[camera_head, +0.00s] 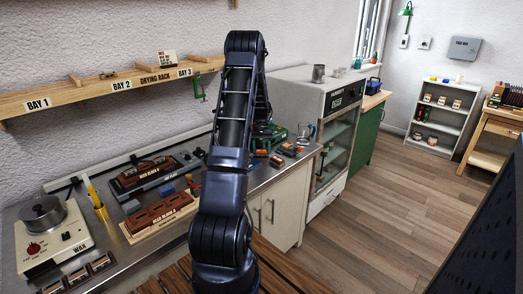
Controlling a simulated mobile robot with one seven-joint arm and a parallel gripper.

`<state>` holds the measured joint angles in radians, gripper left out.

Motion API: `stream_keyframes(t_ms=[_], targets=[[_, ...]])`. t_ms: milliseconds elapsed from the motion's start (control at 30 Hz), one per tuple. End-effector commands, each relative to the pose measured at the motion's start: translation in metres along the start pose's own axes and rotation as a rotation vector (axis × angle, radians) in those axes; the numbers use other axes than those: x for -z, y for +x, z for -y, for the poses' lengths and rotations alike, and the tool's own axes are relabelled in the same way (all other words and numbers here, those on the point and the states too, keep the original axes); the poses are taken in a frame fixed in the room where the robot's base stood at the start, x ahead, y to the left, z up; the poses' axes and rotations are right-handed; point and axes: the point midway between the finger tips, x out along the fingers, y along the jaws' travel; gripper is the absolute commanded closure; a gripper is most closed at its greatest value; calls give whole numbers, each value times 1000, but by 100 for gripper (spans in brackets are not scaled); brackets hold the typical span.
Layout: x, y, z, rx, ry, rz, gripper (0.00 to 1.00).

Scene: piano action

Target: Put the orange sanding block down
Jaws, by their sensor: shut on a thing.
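My gripper (263,143) is small and dark, partly hidden behind my own arm, over the far right part of the steel bench (130,262). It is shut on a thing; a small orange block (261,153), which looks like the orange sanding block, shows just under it. The fingers and their exact contact are too small to make out. I cannot tell whether the block touches the bench top.
A wax pot (42,213) stands far left. Small orange and dark items (290,149) lie right of my gripper, beside a glass-fronted cabinet (335,150).

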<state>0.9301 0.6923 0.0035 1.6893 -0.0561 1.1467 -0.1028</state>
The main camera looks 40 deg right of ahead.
Motion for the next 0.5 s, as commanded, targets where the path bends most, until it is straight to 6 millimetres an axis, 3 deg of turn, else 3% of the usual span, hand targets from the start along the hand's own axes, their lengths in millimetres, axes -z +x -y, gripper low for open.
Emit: stream_keyframes(t_ms=[200, 233, 300, 500], targets=[[1, 3, 0, 0, 0, 1, 60], [1, 2, 0, 0, 0, 0, 36], [1, 2, 0, 0, 0, 0, 22], [1, 2, 0, 0, 0, 0, 20]])
